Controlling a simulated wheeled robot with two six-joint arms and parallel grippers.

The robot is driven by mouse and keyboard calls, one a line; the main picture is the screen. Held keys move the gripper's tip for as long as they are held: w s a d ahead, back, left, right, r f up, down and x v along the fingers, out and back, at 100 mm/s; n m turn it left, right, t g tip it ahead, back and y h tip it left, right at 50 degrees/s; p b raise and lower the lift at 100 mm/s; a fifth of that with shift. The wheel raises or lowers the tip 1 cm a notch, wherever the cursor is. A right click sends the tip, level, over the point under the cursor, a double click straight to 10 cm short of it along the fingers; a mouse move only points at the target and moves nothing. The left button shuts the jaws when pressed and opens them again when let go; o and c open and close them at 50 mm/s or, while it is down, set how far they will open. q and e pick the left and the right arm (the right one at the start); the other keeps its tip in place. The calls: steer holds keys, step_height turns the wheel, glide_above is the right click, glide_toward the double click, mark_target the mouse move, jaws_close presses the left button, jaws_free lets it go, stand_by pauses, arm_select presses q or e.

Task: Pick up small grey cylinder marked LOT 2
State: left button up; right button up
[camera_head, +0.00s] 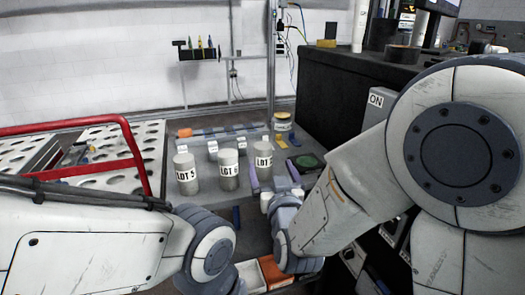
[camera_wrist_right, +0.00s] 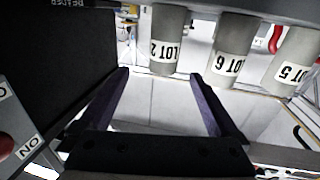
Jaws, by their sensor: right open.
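The small grey cylinder marked LOT 2 (camera_head: 263,163) stands upright on the grey bench, the rightmost of three labelled cylinders in the head view. Its label reads only in part there. In the right wrist view the LOT 2 cylinder (camera_wrist_right: 168,40) appears at top centre with its label upside down. My right gripper (camera_head: 272,172) is open and empty, its two purple fingers pointing towards this cylinder. In the wrist view the right gripper's fingertips (camera_wrist_right: 158,76) lie to either side of the cylinder's lower end. I cannot tell whether it is between them. My left gripper is out of view.
The LOT 6 cylinder (camera_head: 228,170) and LOT 5 cylinder (camera_head: 186,175) stand left of LOT 2. Small white-labelled blocks stand behind them. A red-railed perforated rack (camera_head: 133,152) is at left, a black cabinet (camera_head: 340,95) at right.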

mark_target(265, 156)
steer(key=shift+w+a+r+p, duration=0.1)
steer(key=shift+w+p, duration=0.4)
steer(key=shift+p, duration=2.25)
steer(key=shift+w+a+b, duration=0.15)
steer(key=shift+w+b, duration=0.2)
steer(key=shift+w, duration=0.4)
steer(key=shift+w+f, duration=0.25)
steer(key=shift+w, duration=0.15)
steer(key=shift+w+a, duration=0.25)
steer(key=shift+w, duration=0.65)
steer(key=shift+w+a, duration=0.25)
steer(key=shift+w, duration=0.6)
steer(key=shift+w+a, duration=0.25)
steer(key=shift+w, duration=0.65)
steer(key=shift+r, duration=0.15)
jaws_close()
